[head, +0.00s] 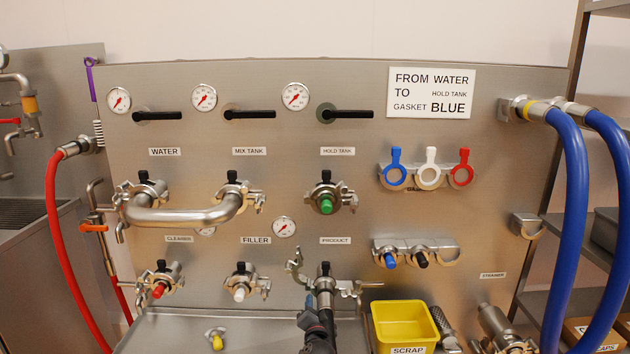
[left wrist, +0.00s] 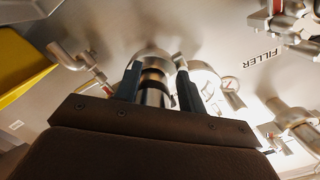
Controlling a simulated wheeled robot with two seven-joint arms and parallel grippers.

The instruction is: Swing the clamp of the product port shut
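The product port (head: 325,270) is on the steel panel under the PRODUCT label. Its clamp (head: 297,264) hangs open, one half swung out up and left, with a bolt arm (head: 358,288) out to the right. My left gripper (head: 319,318) is in front of the port, reaching up from below. My right gripper is not in view.
The filler port (head: 241,280) with a white plug is to the left. A yellow scrap bin (head: 404,325) stands close on the right. A yellow plug (head: 216,338) lies on the steel shelf. Blue hoses (head: 575,180) hang at the far right.

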